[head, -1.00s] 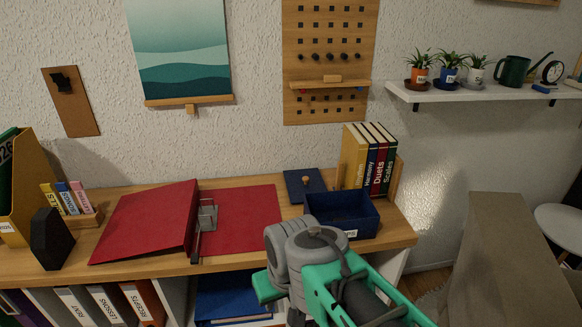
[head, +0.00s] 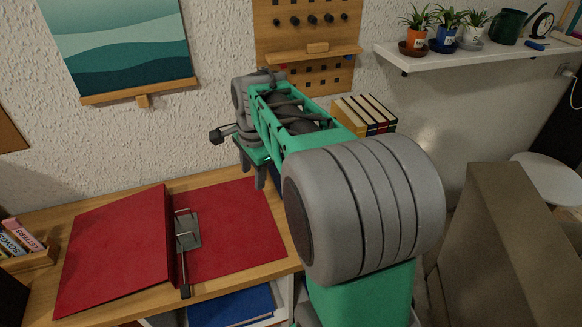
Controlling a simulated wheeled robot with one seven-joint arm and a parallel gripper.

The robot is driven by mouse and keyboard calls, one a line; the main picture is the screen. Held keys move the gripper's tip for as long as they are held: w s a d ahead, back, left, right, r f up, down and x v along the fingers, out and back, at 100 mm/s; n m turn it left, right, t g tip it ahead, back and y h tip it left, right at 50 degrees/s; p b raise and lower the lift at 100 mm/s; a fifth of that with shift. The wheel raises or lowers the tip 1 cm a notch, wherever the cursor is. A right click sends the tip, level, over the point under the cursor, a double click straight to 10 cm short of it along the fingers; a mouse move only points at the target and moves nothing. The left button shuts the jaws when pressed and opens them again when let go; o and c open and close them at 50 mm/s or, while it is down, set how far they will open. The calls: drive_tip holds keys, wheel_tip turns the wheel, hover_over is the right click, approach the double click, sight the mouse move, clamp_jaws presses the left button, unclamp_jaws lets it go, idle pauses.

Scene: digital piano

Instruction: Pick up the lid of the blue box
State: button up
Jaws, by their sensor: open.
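My gripper (head: 253,172) is raised over the back of the desk, right of the open red binder, with its dark fingers pointing down. It is open, and nothing shows between the fingers. The blue box and its lid with the wooden knob are hidden behind my arm. I cannot tell how far the fingers are from the lid.
The open red binder (head: 232,235) lies on the wooden desk (head: 215,178). Several upright books (head: 363,113) stand behind my arm. A white shelf (head: 470,52) with potted plants is at the upper right.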

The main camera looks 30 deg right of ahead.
drive_tip(key=w+d+f+m, duration=0.1)
drive_tip(key=w+d+m, duration=0.1)
drive_tip(key=d+m, duration=0.3)
drive_tip(key=w+d+f+m+p, duration=0.1)
drive_tip(key=w+d+m, duration=0.2)
drive_tip(key=d+m, duration=0.3)
drive_tip(key=w+d+f+m+p, duration=0.1)
drive_tip(key=w+d+m, duration=0.1)
drive_tip(key=d+m, duration=0.3)
drive_tip(key=shift+w+d+f+g, duration=0.1)
drive_tip(key=shift+d+f+g, duration=0.1)
drive_tip(key=shift+d, duration=0.15)
drive_tip(key=shift+w+d+f+g, duration=0.1)
drive_tip(key=shift+d+g, duration=0.1)
drive_tip(key=shift+d, duration=0.15)
drive_tip(key=shift+m, duration=0.5)
drive_tip(key=f, duration=0.2)
drive_tip(key=f+p, duration=0.1)
drive_tip(key=f, duration=0.4)
drive_tip(key=shift+w+d+f+p, duration=0.1)
drive_tip(key=shift+w+f+p, duration=0.2)
drive_tip(key=shift+f, duration=0.1)
drive_tip(key=shift+c, duration=0.5)
clamp_jaws()
